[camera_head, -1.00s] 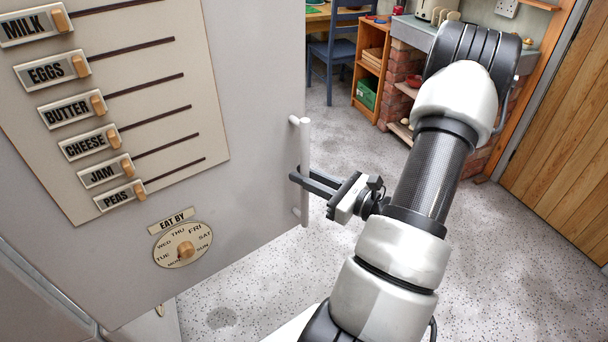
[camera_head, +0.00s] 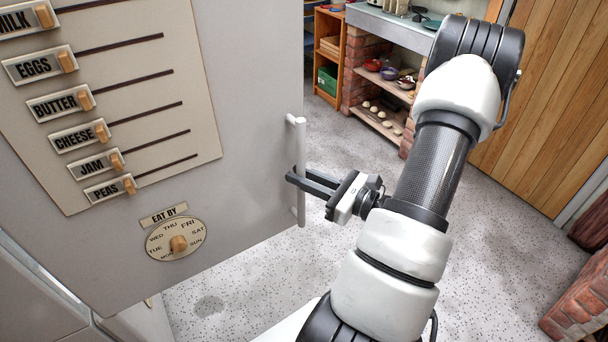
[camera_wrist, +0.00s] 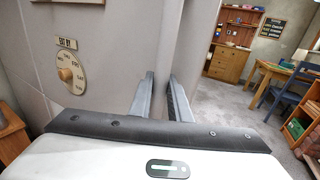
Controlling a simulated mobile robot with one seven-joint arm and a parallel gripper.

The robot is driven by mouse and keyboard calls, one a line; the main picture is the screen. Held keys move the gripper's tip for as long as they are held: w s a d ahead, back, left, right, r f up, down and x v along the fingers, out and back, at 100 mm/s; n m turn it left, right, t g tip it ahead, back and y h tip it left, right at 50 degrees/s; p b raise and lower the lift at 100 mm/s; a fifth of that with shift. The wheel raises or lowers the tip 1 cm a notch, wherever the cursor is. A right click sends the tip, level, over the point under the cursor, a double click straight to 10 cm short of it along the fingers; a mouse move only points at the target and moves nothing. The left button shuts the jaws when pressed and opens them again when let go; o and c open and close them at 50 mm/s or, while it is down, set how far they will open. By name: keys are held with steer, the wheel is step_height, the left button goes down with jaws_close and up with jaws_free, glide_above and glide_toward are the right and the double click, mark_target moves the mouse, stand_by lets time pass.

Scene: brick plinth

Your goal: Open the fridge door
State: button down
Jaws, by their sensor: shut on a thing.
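The pale grey fridge door (camera_head: 250,120) fills the left of the head view, with a cream panel of food labels and an "EAT BY" dial (camera_head: 175,240). A white vertical bar handle (camera_head: 300,135) stands along its right edge. My gripper (camera_head: 297,178) reaches in from the right and is shut on the handle around its middle. The door stands angled out from the fridge body (camera_head: 40,305) at lower left.
Speckled grey floor (camera_head: 250,290) is clear below and right of the door. A brick plinth with shelves (camera_head: 385,100) stands behind, beside a wooden door (camera_head: 540,100). Brickwork (camera_head: 585,300) shows at lower right. The wrist view shows a table (camera_wrist: 290,75) and blue chair.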

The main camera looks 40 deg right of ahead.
steer(key=shift+s+a, duration=0.2)
steer(key=shift+s, duration=0.05)
stand_by(0.3)
steer(key=c, duration=1.6)
jaws_free()
steer(key=shift+c, duration=0.2)
steer(key=shift+d, duration=0.1)
steer(key=v, duration=1.7)
steer(key=shift+s+p, duration=0.15)
steer(key=shift+p, duration=0.2)
